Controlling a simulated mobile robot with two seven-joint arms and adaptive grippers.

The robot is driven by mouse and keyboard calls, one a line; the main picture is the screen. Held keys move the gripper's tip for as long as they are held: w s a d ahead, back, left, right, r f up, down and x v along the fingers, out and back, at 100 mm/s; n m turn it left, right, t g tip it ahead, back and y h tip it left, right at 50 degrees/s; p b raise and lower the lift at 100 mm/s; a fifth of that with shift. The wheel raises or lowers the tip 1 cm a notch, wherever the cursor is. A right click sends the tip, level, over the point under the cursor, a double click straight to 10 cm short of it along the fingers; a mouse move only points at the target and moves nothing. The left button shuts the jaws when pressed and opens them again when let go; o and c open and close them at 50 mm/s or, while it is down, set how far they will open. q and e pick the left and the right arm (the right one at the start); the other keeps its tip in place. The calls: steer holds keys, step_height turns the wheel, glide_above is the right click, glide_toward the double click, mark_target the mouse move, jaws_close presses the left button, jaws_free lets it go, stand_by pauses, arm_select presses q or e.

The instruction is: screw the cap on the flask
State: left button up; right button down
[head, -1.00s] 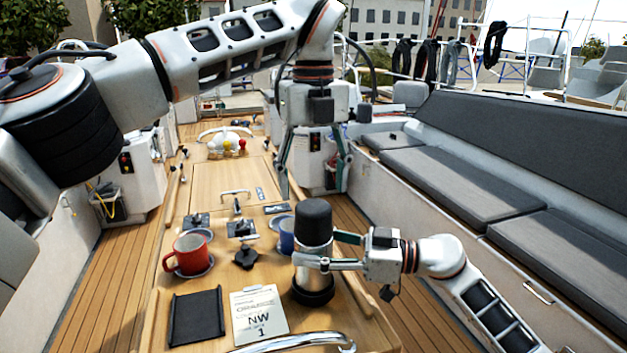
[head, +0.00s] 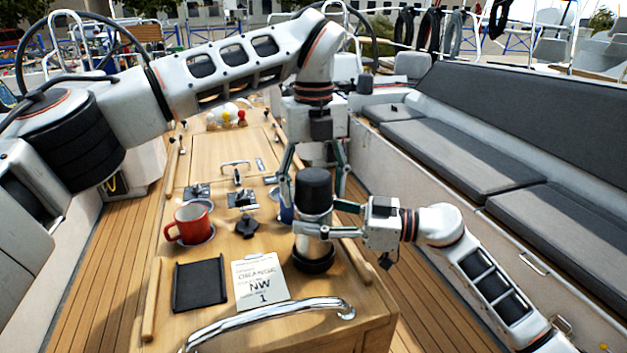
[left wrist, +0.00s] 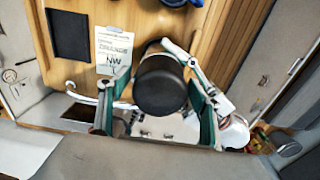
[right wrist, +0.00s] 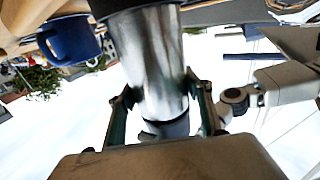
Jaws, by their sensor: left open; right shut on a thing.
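The flask (head: 313,217) is a steel cylinder with a dark base, standing upright at the right side of the cockpit table. The black cap (head: 314,190) sits on top of it; I cannot tell how tightly. My right gripper (head: 318,232) is shut around the flask's steel body from the right; the right wrist view shows the body (right wrist: 150,65) between its fingers. My left gripper (head: 314,184) points down from above, open, with one finger on each side of the cap. In the left wrist view the cap (left wrist: 160,84) lies between the open fingers, with gaps visible.
A red mug (head: 188,224) and a partly hidden blue mug (head: 285,206) stand on the table (head: 165,325). A black tray (head: 200,285), a white note card (head: 259,281) and a chrome rail (head: 270,318) are near the front. Grey cushioned seating lies right.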

arm_select(q)
steer(key=c, duration=1.1)
steer(key=shift+m, duration=0.9)
steer(key=o, duration=1.3)
step_height(320, 180, up, 12)
arm_select(e)
steer(key=c, duration=0.9)
jaws_free()
